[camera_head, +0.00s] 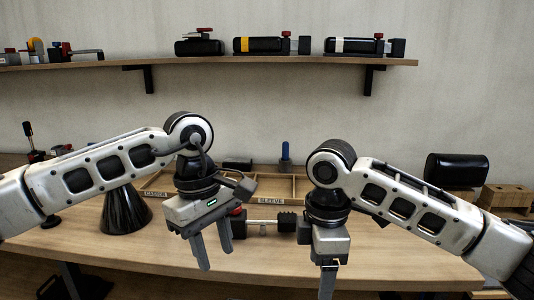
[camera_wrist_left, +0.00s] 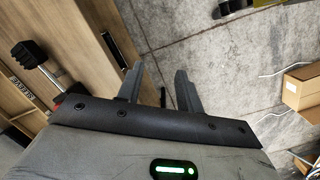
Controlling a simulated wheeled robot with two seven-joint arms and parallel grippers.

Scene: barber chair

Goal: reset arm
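My left gripper (camera_head: 216,252) hangs fingers-down near the table's front edge, left of centre. Its two fingers are apart and nothing is between them; in the left wrist view (camera_wrist_left: 158,88) the gap shows the grey floor. My right gripper (camera_head: 327,280) points down at the front edge, right of centre. It is seen from the side with its fingers overlapping, so its opening is hidden. Both arms reach in from the sides with bent wrists.
The wooden table (camera_head: 380,262) holds a divided tray (camera_head: 298,188) with a SLEEVE label. A metal rod with black ends (camera_head: 264,222) lies between the grippers. A black cone (camera_head: 125,212) stands left. A shelf (camera_head: 330,61) with tools hangs behind. A cardboard box (camera_wrist_left: 301,88) stands on the floor.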

